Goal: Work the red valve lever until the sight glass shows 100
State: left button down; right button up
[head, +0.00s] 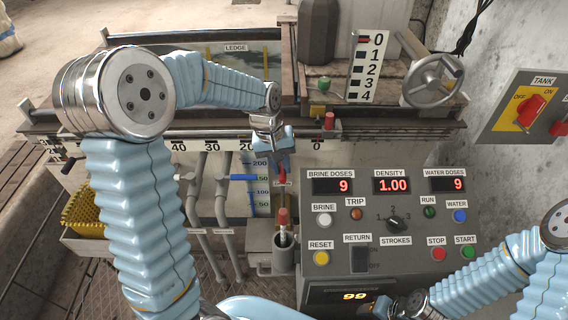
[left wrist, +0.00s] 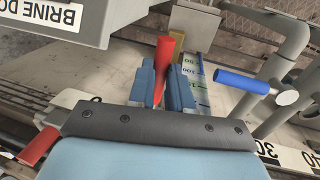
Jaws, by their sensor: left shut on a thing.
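The red valve lever (head: 282,176) stands in front of the sight glass (head: 262,195), whose scale reads 200, 150, 100 and 50. My left gripper (head: 279,160) comes down from above, shut on the lever. In the left wrist view the red lever (left wrist: 165,62) sticks out between the two blue fingers (left wrist: 162,85). The sight glass (left wrist: 195,75) is partly behind them, and its liquid level is too small to tell. My right arm comes in at the lower right; its gripper (head: 384,308) is at the bottom edge, with its fingers not clear.
A blue lever (head: 243,177) is close left of the red one, beside grey pipes (head: 222,200). A red-tipped rod (head: 283,220) stands in a grey cup below. The control panel (head: 340,220) is right of the gripper. A red piece (head: 329,121) sits on the rail.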

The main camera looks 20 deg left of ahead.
pick_arm(q)
jog(key=shift+a, duration=0.1)
dwell(0.3)
jog(key=c, duration=1.1)
grip_release()
jog(key=shift+o, duration=0.2)
notch_tip(320, 180, up, 14)
jog(key=s+a+p, duration=0.1)
jog(key=a, duration=0.1)
jog(key=shift+a+f, duration=0.2)
jog(key=shift+s, duration=0.1)
